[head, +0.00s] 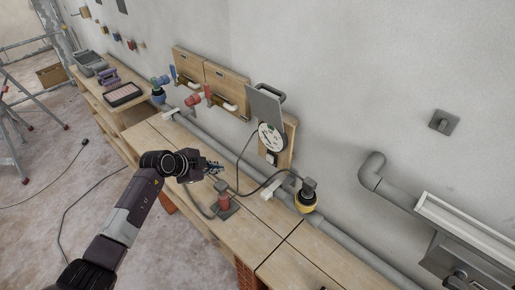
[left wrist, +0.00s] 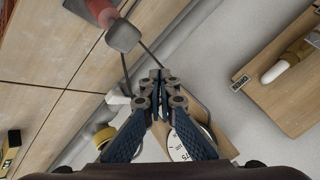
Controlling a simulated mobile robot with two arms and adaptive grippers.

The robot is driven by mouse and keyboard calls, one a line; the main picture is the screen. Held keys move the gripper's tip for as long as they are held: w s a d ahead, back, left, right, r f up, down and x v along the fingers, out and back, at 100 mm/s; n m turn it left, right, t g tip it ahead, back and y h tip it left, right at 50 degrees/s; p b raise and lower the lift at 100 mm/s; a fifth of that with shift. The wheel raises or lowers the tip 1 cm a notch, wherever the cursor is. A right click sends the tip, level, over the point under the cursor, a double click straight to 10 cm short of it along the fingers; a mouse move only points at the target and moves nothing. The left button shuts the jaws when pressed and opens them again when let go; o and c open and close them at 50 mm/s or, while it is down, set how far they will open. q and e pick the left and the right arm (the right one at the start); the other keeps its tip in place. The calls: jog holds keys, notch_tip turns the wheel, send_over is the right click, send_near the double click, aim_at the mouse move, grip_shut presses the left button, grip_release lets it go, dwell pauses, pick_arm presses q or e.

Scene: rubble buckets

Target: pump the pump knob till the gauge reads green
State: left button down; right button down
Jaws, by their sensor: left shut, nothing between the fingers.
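The pump, a small red body with a grey knob (head: 222,187), stands on the wooden bench. The knob (left wrist: 123,35) also shows at the top of the left wrist view. The gauge (head: 270,138) is a round white dial on a wooden board on the wall. Its reading is too small to make out. Part of its face shows in the left wrist view (left wrist: 179,149), largely behind my fingers. My left gripper (head: 217,168) is shut and empty, above the bench and just behind the knob, apart from it. In the left wrist view its fingertips (left wrist: 160,76) meet. My right gripper is not in view.
A grey plate (head: 264,102) juts out above the gauge. A yellow-collared fitting (head: 306,200) sits on the grey pipe along the wall. A black hose loops near the pump. Boards with handles (head: 227,87) hang farther left.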

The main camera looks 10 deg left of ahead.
pick_arm(q)
notch_tip(320, 180, up, 4)
jog(key=m+b, duration=0.3)
jog(key=m, duration=0.2)
jog(key=m+b, duration=0.4)
jog(key=m, duration=0.2)
jog(key=m+b, duration=0.3)
jog(key=m, duration=0.2)
jog(key=shift+a+f+y, duration=0.1)
jog(key=shift+f+y, duration=0.15)
jog(key=shift+y, duration=0.15)
jog(key=shift+b, duration=0.3)
jog(key=b, duration=0.5)
send_over(220, 185)
notch_tip(220, 185, down, 8)
jog(key=shift+a+r, duration=0.1)
jog(key=shift+f, duration=0.55)
jog(key=shift+f+b, duration=0.4)
jog(key=shift+b, duration=0.2)
